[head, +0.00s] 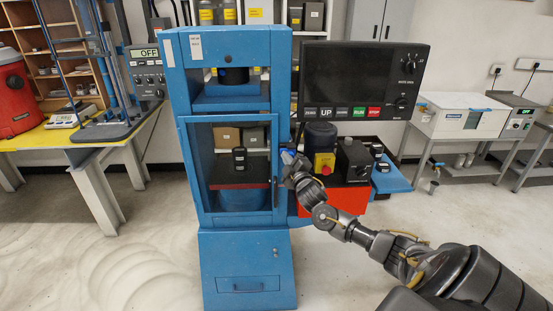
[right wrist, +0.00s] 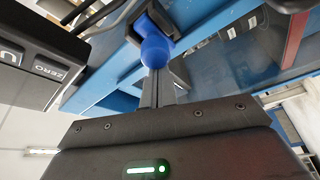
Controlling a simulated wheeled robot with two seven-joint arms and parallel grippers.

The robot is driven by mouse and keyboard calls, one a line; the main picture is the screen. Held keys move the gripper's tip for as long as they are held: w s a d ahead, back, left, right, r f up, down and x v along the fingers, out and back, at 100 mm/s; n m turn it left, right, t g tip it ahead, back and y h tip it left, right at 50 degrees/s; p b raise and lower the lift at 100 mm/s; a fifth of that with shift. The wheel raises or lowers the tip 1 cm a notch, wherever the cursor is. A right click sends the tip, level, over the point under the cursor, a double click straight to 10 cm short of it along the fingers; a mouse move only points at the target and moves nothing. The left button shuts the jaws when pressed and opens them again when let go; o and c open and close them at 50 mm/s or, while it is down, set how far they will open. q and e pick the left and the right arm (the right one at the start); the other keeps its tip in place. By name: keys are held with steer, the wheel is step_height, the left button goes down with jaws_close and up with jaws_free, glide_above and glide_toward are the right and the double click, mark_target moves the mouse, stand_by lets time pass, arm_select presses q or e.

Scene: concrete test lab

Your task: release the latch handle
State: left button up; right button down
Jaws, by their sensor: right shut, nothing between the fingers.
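The blue machine (head: 245,225) stands in the middle of the head view, and its framed front door (head: 190,170) looks closed. The latch handle with a blue round knob (right wrist: 156,50) shows in the right wrist view, coming out of a dark bracket. In the head view a small bit of blue at the door's right edge seems to be this handle (head: 287,157). My right gripper (head: 290,168) is at that edge. Its fingers (right wrist: 158,88) are shut and empty, with their tips right at the knob; I cannot tell if they touch it. My left gripper is not in view.
A control panel (head: 362,80) hangs right of the machine, above my right gripper. Below it a box with a red and yellow button (head: 325,163) and a dark box (head: 355,160) stand close to the gripper. The floor (head: 140,265) in front is clear.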

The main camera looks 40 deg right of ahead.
stand_by(0.3)
step_height(320, 180, up, 3)
steer(key=w+a+p, duration=0.2)
steer(key=a+p, duration=0.1)
steer(key=f+b+v, duration=0.1)
steer(key=b+v, duration=0.3)
steer(key=v, duration=0.6)
steer(key=shift+d, duration=0.1)
